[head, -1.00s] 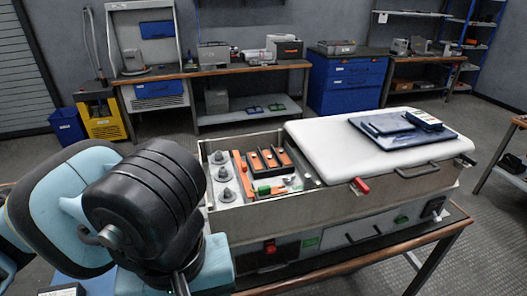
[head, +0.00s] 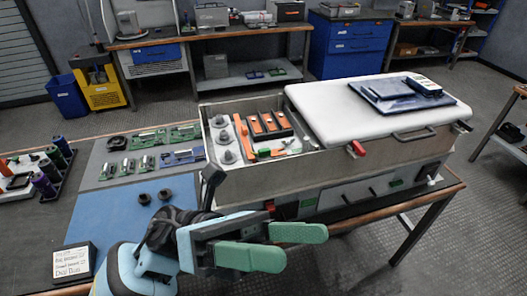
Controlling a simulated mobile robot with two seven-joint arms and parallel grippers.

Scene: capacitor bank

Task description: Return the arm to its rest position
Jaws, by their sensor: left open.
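My left arm comes in at the bottom of the head view. Its gripper (head: 291,246) has two green-padded fingers that stand apart with nothing between them. It is in front of the capacitor bank's metal case (head: 305,178), near the case's front left. The case is open on its left side, showing grey terminals (head: 226,157), an orange tool and a black block with orange parts (head: 268,125). My right gripper does not show.
A white lid (head: 330,110) covers the case's right side, with a dark tablet (head: 385,97) and a meter on it. Circuit boards (head: 148,138) lie on a mat to the left. A small sign (head: 74,262) stands at lower left. Colored spools (head: 47,172) stand at far left.

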